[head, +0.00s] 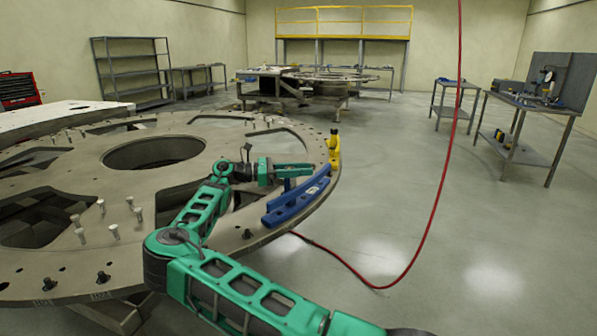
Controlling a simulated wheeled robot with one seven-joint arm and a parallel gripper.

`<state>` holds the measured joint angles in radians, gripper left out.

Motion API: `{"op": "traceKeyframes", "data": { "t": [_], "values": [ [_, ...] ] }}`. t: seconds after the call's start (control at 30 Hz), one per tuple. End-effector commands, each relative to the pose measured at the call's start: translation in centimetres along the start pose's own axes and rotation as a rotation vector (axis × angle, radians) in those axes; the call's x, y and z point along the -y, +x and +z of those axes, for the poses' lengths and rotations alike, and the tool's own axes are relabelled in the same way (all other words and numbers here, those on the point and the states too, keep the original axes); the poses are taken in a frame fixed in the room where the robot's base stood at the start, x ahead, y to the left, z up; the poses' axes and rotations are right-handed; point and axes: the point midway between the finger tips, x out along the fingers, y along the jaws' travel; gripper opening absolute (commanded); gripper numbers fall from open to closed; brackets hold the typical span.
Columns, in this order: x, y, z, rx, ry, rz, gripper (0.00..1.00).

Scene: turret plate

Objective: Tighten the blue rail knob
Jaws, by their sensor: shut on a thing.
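The blue rail (297,204) lies along the right edge of the large round grey plate (225,238). The blue knob (287,185) stands up at the rail's far side, and its top is partly hidden by the fingers. My gripper (295,170), green and dark, reaches in from the left and is shut on the knob. The small size in view hides the exact finger contact. I cannot tell how far the knob is turned.
A yellow fitting (334,148) stands on the plate edge beyond the rail. Several pale pegs (114,231) stand on the plate's left part. A red hose (430,225) hangs down and trails across the floor at the right. The floor right of the plate is mostly clear.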

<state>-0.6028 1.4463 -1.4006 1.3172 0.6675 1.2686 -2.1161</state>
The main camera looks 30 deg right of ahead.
Motion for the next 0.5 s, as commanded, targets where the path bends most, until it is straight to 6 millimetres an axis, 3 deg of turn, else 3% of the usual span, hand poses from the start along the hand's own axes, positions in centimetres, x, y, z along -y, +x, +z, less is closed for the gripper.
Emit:
{"op": "traceKeyframes", "data": {
  "t": [0.5],
  "values": [
    [1.1,0.0,0.0,0.001,0.000,-0.301,0.07]
  ]
}}
